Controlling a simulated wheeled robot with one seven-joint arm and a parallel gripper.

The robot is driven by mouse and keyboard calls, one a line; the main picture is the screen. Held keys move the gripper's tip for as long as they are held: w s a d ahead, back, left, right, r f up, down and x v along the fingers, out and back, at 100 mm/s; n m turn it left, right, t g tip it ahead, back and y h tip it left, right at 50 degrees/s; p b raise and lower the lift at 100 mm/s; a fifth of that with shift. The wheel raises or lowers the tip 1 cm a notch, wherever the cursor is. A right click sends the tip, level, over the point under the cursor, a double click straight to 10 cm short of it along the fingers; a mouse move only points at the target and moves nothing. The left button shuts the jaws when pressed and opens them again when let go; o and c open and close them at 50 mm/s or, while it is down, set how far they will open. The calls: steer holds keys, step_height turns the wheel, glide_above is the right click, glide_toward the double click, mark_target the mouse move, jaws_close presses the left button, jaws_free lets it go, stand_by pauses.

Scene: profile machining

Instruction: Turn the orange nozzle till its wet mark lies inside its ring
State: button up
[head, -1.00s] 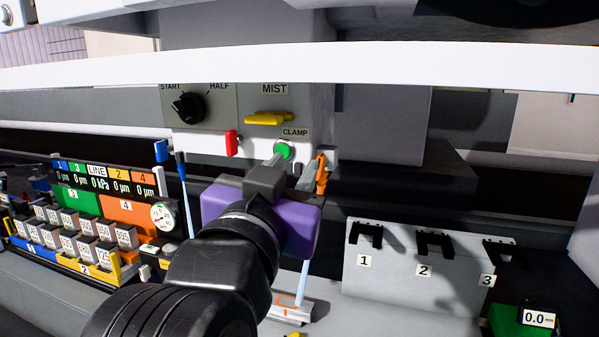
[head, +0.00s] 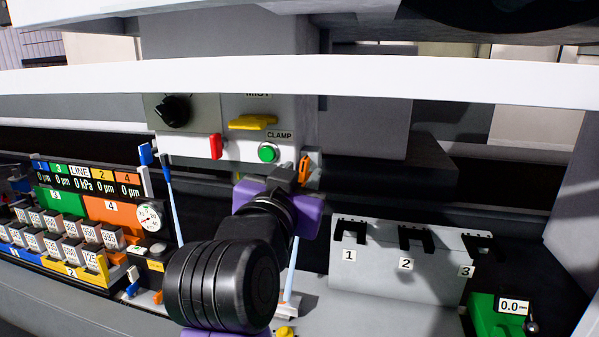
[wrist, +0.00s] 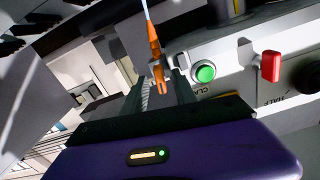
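The orange nozzle (head: 304,170) sits on the machine face, to the right of and below the green CLAMP button. In the wrist view the nozzle (wrist: 154,50) lies ahead, between the tips of my gripper (wrist: 158,78). The two dark fingers stand apart, one on each side of it; I cannot tell whether they touch it. In the head view my gripper (head: 290,178) is just left of the nozzle and partly covers it. A pale blue jet (head: 291,270) runs down to a pale plate (head: 287,313). My arm hides most of that plate, and I cannot make out the ring or wet mark.
The green CLAMP button (head: 268,152), red lever (head: 215,146) and yellow MIST handle (head: 252,122) are close to my gripper. A grey rack (head: 385,280) with numbered hooks stands at the right. A readout panel (head: 88,180) with several blocks stands at the left.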

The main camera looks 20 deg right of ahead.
steer(key=shift+c, duration=0.2)
jaws_close()
stand_by(1.2)
